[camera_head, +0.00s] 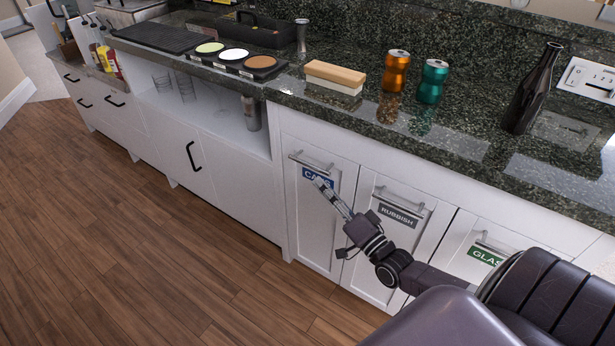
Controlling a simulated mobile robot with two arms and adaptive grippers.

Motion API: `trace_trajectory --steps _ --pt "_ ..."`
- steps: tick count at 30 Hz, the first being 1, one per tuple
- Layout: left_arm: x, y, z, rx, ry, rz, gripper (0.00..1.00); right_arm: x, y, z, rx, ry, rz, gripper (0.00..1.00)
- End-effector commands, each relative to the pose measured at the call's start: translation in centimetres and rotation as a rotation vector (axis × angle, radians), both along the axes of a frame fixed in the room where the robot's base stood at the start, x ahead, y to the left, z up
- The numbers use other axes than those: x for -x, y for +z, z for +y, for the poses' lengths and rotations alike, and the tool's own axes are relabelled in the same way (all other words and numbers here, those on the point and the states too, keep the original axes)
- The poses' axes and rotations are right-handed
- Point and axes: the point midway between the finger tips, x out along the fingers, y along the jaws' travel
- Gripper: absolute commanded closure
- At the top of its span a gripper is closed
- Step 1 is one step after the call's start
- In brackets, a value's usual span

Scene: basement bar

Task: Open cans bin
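The cans bin (312,222) is a white pull-out front with a blue "CANS" label and a silver bar handle (311,162) near its top. It looks closed, flush with its neighbours. My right gripper (321,184) reaches in from the lower right, its fingertips in front of the label, just below the handle. The fingers look close together, seen nearly side-on, so I cannot tell whether they are open or shut. They do not appear to be around the handle. Part of the label is hidden behind the fingertips. My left gripper is not in view.
The rubbish bin front (383,250) and the glass bin front (469,262) stand to the right. The dark granite counter (350,110) above holds an orange can (396,71), a green can (432,81), a brush (335,76) and a dark bottle (533,92). The wooden floor (150,240) at left is clear.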

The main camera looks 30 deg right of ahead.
Motion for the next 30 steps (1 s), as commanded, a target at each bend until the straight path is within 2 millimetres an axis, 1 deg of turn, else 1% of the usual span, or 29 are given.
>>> trace_trajectory --steps 2,4,12,16,21,28,29,30 --pt "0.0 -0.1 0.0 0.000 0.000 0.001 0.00 -0.4 1.0 -0.2 -0.026 0.003 -0.028 0.74" --pt "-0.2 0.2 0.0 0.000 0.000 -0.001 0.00 -1.0 1.5 -0.2 -0.032 0.004 -0.037 0.74" --pt "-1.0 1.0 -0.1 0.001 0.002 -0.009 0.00 -5.2 2.4 0.0 -0.031 0.002 -0.036 0.74" --pt "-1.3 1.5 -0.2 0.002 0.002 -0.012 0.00 -6.7 2.6 0.2 -0.031 0.003 -0.034 0.74" --pt "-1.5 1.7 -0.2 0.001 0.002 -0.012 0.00 -7.6 2.8 0.2 -0.030 0.002 -0.031 0.74" --pt "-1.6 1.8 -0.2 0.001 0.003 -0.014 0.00 -7.7 2.8 0.2 -0.029 0.002 -0.031 0.74" --pt "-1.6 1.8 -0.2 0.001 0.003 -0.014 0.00 -7.7 2.8 0.2 -0.029 0.002 -0.031 0.75" --pt "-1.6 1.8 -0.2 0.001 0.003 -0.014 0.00 -7.7 2.8 0.2 -0.029 0.002 -0.031 0.80"
